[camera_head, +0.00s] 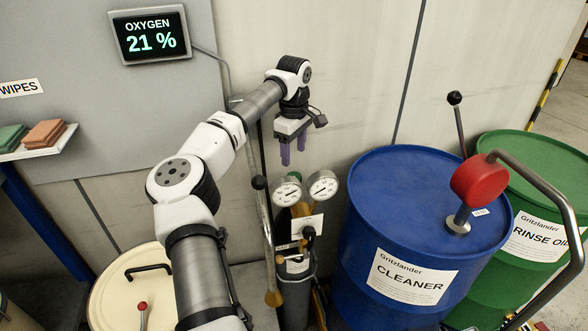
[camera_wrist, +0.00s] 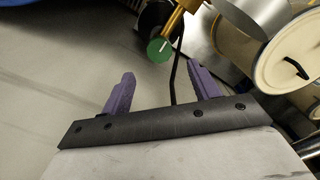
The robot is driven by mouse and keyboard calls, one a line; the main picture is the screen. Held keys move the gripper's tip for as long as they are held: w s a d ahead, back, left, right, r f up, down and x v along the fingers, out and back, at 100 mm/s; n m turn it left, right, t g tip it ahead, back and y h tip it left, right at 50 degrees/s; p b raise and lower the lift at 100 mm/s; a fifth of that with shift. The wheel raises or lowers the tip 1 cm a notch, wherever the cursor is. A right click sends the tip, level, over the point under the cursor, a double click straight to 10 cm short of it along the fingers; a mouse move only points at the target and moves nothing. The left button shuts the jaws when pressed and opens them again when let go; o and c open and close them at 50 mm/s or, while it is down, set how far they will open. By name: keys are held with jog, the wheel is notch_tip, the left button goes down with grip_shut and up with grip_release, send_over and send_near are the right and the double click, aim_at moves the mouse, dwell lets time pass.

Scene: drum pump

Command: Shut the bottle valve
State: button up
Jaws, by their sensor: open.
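The gas bottle (camera_head: 297,305) stands between the wall and the blue drum, with two round gauges (camera_head: 288,191) on its regulator and brass fittings partly hidden behind them. A dark knob (camera_head: 309,232) sits below the gauges. In the wrist view a round green knob with a white mark (camera_wrist: 160,50) sits at the end of a brass stem; I cannot tell surely whether it is the bottle valve. My gripper (camera_head: 293,153) points down, open and empty, above the gauges and apart from them. In the wrist view my gripper's purple fingers (camera_wrist: 160,74) are spread below the green knob, not touching it.
A blue cleaner drum (camera_head: 390,215) with a red-headed pump (camera_head: 478,182) stands right of the bottle; a green drum (camera_head: 545,225) is beyond. A cream drum lid (camera_head: 115,295) is at lower left. The wall stands close behind my gripper. An oxygen display (camera_head: 151,37) reads 21 %.

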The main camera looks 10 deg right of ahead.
notch_tip(320, 180, down, 8)
jog(key=shift+r+p, duration=0.1)
jog(key=shift+p, duration=0.95)
jog(key=shift+c, duration=0.3)
jog(key=c, duration=0.9)
